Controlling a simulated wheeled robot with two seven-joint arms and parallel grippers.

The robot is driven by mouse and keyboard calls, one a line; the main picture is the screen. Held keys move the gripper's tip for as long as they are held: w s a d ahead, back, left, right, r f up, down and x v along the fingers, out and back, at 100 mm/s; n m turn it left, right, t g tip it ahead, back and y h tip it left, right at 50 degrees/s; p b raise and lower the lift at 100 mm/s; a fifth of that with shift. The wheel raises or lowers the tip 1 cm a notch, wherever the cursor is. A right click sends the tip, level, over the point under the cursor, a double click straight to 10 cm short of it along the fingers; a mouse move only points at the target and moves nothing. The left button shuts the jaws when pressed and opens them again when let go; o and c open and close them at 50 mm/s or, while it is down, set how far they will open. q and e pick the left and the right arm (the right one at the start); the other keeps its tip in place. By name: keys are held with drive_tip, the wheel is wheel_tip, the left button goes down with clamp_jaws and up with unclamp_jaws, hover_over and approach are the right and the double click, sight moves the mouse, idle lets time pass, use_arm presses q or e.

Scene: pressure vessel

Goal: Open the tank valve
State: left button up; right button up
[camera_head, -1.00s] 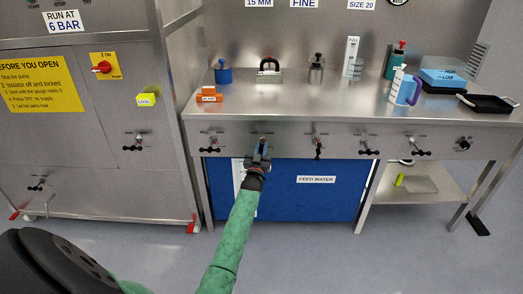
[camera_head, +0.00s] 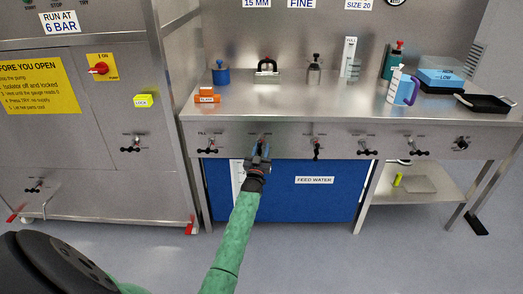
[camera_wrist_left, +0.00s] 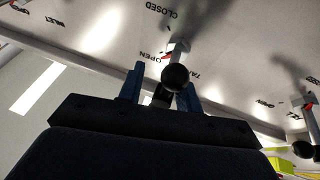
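The tank valve (camera_wrist_left: 176,78) has a short lever with a black ball knob on the steel front panel under the worktop. In the left wrist view, CLOSED, OPEN and TANK are printed around it, and a red mark shows by its hub near OPEN. My left gripper (camera_wrist_left: 161,92) is open, its blue fingers on either side of the knob. The knob appears nearer the right finger, with a gap at the left; contact cannot be told. In the head view my left gripper (camera_head: 260,149) is at the panel and covers most of this valve. My right gripper is not in view.
Similar valves sit along the panel, with one to the left (camera_head: 208,149) and one to the right (camera_head: 316,148). The worktop (camera_head: 300,106) above holds bottles, a blue box and a black tray. A steel cabinet (camera_head: 95,150) stands at left. A blue feed water tank (camera_head: 315,200) is below.

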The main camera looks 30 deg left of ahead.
sight(260, 154)
use_arm(q)
drive_tip(key=shift+r, duration=0.1)
